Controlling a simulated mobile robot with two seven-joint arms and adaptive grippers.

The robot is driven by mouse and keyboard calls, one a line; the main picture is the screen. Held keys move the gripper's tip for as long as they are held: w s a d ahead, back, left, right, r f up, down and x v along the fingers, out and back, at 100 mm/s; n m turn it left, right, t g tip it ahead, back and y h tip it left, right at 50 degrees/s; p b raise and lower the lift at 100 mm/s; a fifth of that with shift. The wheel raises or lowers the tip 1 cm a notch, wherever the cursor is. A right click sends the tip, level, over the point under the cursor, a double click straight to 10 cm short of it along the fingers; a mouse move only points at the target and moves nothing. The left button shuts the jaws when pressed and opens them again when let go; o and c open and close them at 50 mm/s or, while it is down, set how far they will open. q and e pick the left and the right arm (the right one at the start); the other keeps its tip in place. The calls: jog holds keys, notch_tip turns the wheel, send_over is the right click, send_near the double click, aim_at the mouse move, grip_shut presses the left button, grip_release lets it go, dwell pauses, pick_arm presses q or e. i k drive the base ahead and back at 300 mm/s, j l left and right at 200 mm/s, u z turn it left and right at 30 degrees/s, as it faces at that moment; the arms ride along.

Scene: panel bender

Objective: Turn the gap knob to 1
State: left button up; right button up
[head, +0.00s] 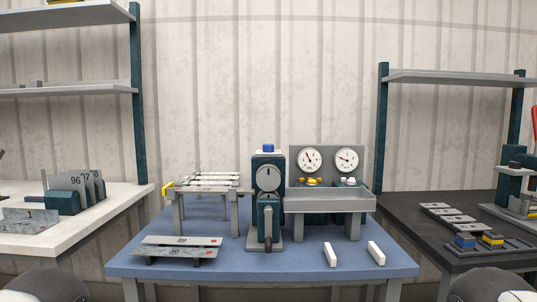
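The panel bender's teal column (267,218) stands in the middle of the blue table. A round grey knob (268,178) with a dark upright line across its face sits on the column's front and looks like the gap knob. Its scale numbers are too small to read. A blue cap (268,148) is on top of the column, and a dark lever handle (268,228) hangs low on its front. Neither gripper shows; only rounded dark parts of my arms appear at the bottom corners.
Two dial gauges, left (309,159) and right (346,160), stand above a grey tray (330,201) right of the column. A roller stand (208,188) is to the left. Numbered plates (180,241) and white blocks (330,254) lie in front on the blue table (290,266).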

aim_at(266, 148)
jog(key=i, duration=0.65)
jog(key=l+u, duration=0.45)
jog(key=k+l+u, duration=0.1)
jog(key=l+u, duration=0.4)
jog(key=l, duration=0.1)
